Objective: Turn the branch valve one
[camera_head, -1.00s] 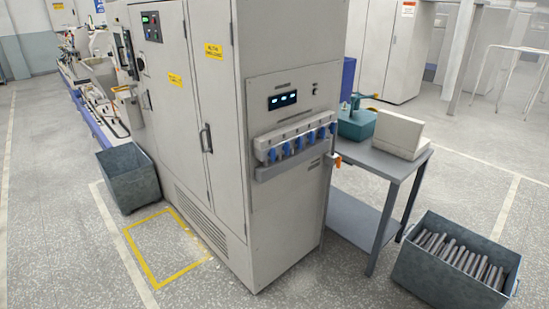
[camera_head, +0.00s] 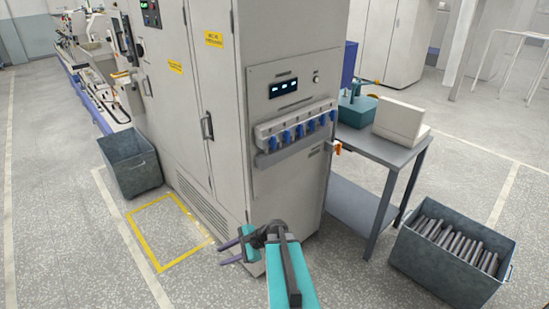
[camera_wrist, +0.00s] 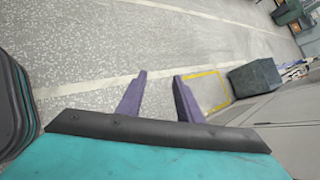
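A pale manifold (camera_head: 294,122) with a row of several blue valve levers sits on the end face of a tall grey cabinet. All the levers appear to hang downward. The leftmost lever (camera_head: 272,143) and the rightmost lever (camera_head: 332,117) are both in clear view; I cannot read which is marked one. My gripper (camera_head: 222,254) is low in front of the cabinet's base, well below the levers and apart from them. In the wrist view its two purple fingers (camera_wrist: 160,76) are spread with only floor between them. No valve shows in the wrist view.
A small display (camera_head: 283,88) is above the levers. An orange-handled fitting (camera_head: 336,148) sticks out at the cabinet's right edge. A grey table (camera_head: 384,150) and a bin of rods (camera_head: 412,271) stand at right. A grey bin (camera_head: 137,183) and yellow floor marking (camera_head: 148,256) lie left.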

